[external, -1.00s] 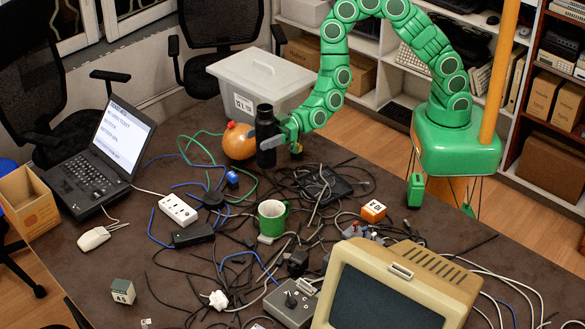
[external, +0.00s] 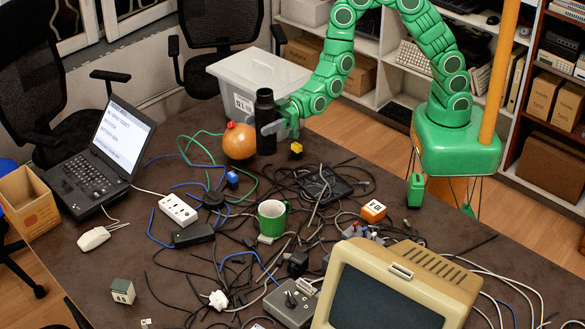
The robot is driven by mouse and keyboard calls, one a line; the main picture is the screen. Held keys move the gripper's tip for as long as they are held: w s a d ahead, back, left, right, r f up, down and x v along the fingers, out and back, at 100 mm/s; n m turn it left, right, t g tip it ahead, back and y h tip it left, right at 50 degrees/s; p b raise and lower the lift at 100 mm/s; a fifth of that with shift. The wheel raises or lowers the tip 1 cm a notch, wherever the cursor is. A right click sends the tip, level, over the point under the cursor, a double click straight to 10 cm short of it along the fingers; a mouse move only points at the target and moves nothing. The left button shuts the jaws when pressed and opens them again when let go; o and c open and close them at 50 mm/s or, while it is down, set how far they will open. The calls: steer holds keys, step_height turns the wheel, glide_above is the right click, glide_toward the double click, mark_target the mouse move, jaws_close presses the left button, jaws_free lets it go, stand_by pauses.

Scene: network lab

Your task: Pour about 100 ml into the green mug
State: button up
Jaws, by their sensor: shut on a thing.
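The green mug (external: 272,219) stands upright on the cable-strewn table (external: 110,255), near its middle, with its pale inside facing up. My gripper (external: 268,126) is shut on a black bottle (external: 265,96) near the far edge of the table. The bottle is upright. It is behind the mug in the picture and well apart from it. I cannot tell whether its base touches the table, and its contents are hidden.
An orange round object (external: 239,142) is close left of the bottle. A yellow block (external: 296,148) is to its right. Tangled cables (external: 230,215) surround the mug. A power strip (external: 178,209), an orange cube (external: 373,211) and a beige monitor (external: 400,285) stand farther out.

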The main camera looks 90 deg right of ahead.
steer(key=shift+s+a+r+n+g+y, duration=0.1)
steer(key=shift+a+r+n+g+y, duration=0.1)
steer(key=shift+a, duration=0.2)
steer(key=shift+s+a+r+n+g+y, duration=0.1)
steer(key=shift+a+r, duration=0.05)
steer(key=shift+a, duration=0.25)
steer(key=s+a+f+n+g+y, duration=0.1)
steer(key=s+a+n+g+y, duration=0.6)
steer(key=s+a+g, duration=0.65)
steer(key=a+f+t+h, duration=0.1)
steer(key=a+f+t, duration=0.2)
steer(key=f, duration=0.8)
steer(key=shift+a+n, duration=0.4)
steer(key=shift+a, duration=0.05)
steer(key=shift+w, duration=0.1)
